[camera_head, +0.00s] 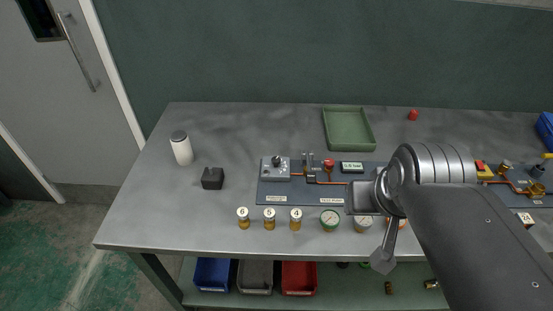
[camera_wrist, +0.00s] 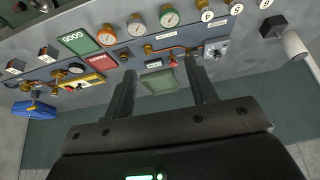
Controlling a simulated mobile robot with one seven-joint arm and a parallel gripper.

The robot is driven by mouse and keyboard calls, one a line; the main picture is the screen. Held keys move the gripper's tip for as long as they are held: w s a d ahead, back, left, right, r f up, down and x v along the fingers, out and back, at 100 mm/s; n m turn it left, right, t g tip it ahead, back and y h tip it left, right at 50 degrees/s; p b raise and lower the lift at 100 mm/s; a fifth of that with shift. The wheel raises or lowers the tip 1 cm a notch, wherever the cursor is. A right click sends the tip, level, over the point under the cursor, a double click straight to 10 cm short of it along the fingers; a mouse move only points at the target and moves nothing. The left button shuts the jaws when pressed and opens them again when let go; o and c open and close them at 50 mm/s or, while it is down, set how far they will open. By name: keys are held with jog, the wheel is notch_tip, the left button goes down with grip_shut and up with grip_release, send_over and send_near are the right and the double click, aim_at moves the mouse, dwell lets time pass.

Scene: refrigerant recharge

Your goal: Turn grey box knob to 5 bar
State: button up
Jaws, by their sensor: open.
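The grey box (camera_head: 268,172) sits on the left end of the blue-grey panel on the bench, with a dark knob (camera_head: 277,159) on top. The box also shows in the wrist view (camera_wrist: 215,47), beyond and right of the fingertips. A small display (camera_head: 352,167) with a pale green screen stands to its right; its digits are too small to read surely. My gripper (camera_wrist: 160,72) is open and empty, its two fingers apart. In the head view it is right of the knob and clear of it, largely hidden by my arm.
A valve with a red cap (camera_head: 328,164) and copper pipe stands between box and display. Numbered brass fittings (camera_head: 269,218) and round gauges (camera_head: 330,220) line the front. A green tray (camera_head: 348,130) lies behind. A black block (camera_head: 213,178) and white bottle (camera_head: 181,148) stand left.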

jog(key=shift+c, duration=0.3)
jog(key=n+g, duration=0.3)
jog(key=g, duration=0.3)
send_over(276, 159)
notch_tip(276, 159, down, 8)
jog(key=f, duration=0.1)
notch_tip(276, 159, down, 10)
jog(key=shift+f, duration=0.1)
jog(key=shift+c, duration=0.2)
jog(key=c, duration=0.9)
